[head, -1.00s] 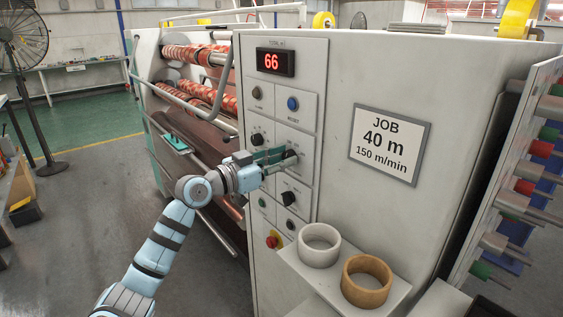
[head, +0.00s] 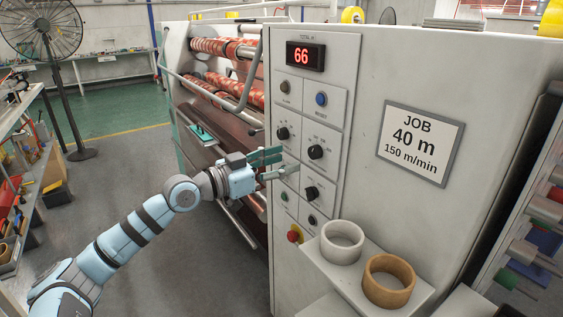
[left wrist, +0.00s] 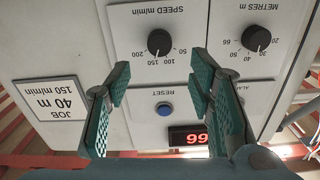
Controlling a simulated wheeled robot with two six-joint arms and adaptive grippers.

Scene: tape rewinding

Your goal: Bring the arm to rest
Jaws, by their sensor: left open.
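My left gripper (head: 275,165) is open and empty, held in front of the grey machine's control panel (head: 343,75). In the left wrist view its two green-padded fingers (left wrist: 160,82) are spread, with nothing between them. The speed knob (head: 316,152) stands clear of the fingers in the head view. In the left wrist view, upside down, the speed knob (left wrist: 159,42) has its mark near 150. The metres knob (head: 282,133) also shows in that view (left wrist: 257,39). The red display (head: 305,56) reads 66. My right gripper is out of view.
A job sign (head: 420,142) reads 40 m, 150 m/min. A shelf (head: 345,283) below the panel holds a white ring (head: 342,256) and a brown ring (head: 388,295). A red stop button (head: 294,236) is low on the panel. Open grey floor lies left of the machine.

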